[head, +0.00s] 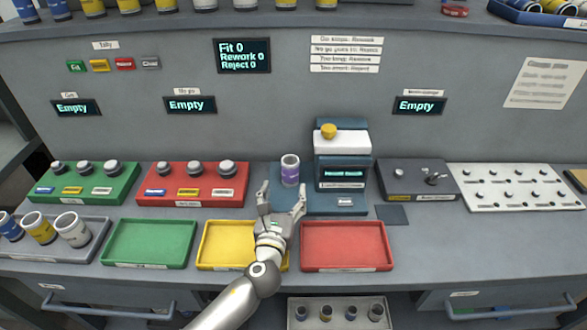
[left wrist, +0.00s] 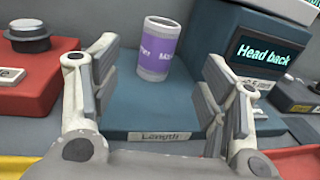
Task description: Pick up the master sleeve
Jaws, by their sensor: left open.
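The master sleeve (head: 290,171) is a pale cylinder with a purple band. It stands upright on the blue-grey base of the length station (head: 343,158). It also shows in the left wrist view (left wrist: 155,50), beyond and between my fingers, with part of a word on its band. My left gripper (head: 281,196) is open and empty, just in front of the sleeve and apart from it. In the left wrist view its two fingers (left wrist: 152,95) are spread wide on either side of the base's label. My right gripper is not in view.
Green (head: 148,243), yellow (head: 215,246) and red (head: 345,245) trays line the front. A red button box (head: 193,198) stands left of the base. The station's housing stands close right of the sleeve, its screen (left wrist: 263,57) reading "Head back". A grey rack (head: 50,255) holds sleeves at left.

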